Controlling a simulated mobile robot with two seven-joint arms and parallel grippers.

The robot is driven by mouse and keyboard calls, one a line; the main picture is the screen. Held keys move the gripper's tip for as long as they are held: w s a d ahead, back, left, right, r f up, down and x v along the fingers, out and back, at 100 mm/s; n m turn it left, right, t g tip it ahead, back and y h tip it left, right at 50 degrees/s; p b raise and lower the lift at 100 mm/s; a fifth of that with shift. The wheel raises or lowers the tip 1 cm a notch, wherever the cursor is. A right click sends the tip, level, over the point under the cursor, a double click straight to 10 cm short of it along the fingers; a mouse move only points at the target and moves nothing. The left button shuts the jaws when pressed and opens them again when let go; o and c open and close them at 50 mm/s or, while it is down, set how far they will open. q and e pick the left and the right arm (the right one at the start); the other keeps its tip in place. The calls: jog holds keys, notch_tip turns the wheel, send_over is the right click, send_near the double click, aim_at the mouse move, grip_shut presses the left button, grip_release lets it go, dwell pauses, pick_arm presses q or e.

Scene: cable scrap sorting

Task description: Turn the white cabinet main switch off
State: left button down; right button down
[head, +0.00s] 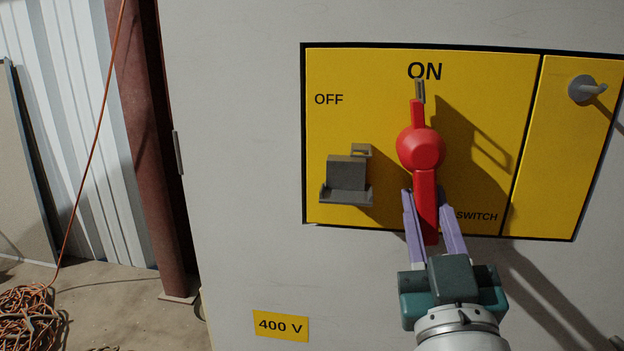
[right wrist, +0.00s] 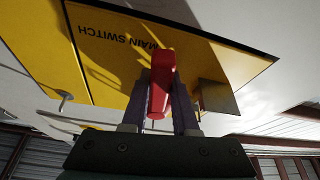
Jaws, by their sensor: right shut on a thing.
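The white cabinet (head: 235,150) carries a yellow switch panel (head: 335,70) marked ON at the top and OFF at the upper left. The red main switch handle (head: 420,149) stands upright, its upper end pointing to ON. My right gripper (head: 425,202) is shut on the handle's lower end, one purple finger on each side. In the right wrist view the red handle (right wrist: 161,80) sits between the fingers, with the words MAIN SWITCH upside down behind it. My left gripper is not in view.
A grey bracket (head: 346,177) juts from the panel left of the handle. A grey peg (head: 585,89) sticks out at the right. A 400 V label (head: 281,325) is low on the cabinet. An orange cable pile (head: 28,318) lies on the floor at the left.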

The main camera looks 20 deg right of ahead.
aim_at(461, 146)
jog(key=d+n+y+p, duration=0.1)
jog(key=n+p, duration=0.2)
jog(key=s+r+n+y+p, duration=0.1)
jog(key=n+y+p, duration=0.1)
jog(key=n+p, duration=0.1)
jog(key=d+r+n+y+p, duration=0.1)
jog(key=n+p, duration=0.1)
jog(key=p, duration=0.1)
jog(key=shift+s+d+r+n, duration=0.15)
jog(key=shift+s+d+n, duration=0.2)
jog(key=shift+n, duration=0.05)
jog(key=r+n+y+p, duration=0.1)
jog(key=n+p, duration=0.1)
jog(key=p, duration=0.1)
jog(key=d+r+n+y+p, duration=0.1)
jog(key=n+p, duration=0.2)
jog(key=s+r+n+g+y+p, duration=0.1)
jog(key=n+p, duration=0.2)
jog(key=shift+d+r+p, duration=0.1)
jog(key=shift+d+p, duration=0.15)
jog(key=shift+p, duration=0.05)
jog(key=shift+d+r+n+g+p, duration=0.1)
jog(key=shift+r+n+g+p, duration=0.15)
jog(key=shift+n+p, duration=0.45)
jog(key=shift+r+n+g+p, duration=0.15)
jog(key=shift+n+g+p, duration=0.2)
jog(key=shift+n+p, duration=0.35)
jog(key=c, duration=0.7)
grip_release()
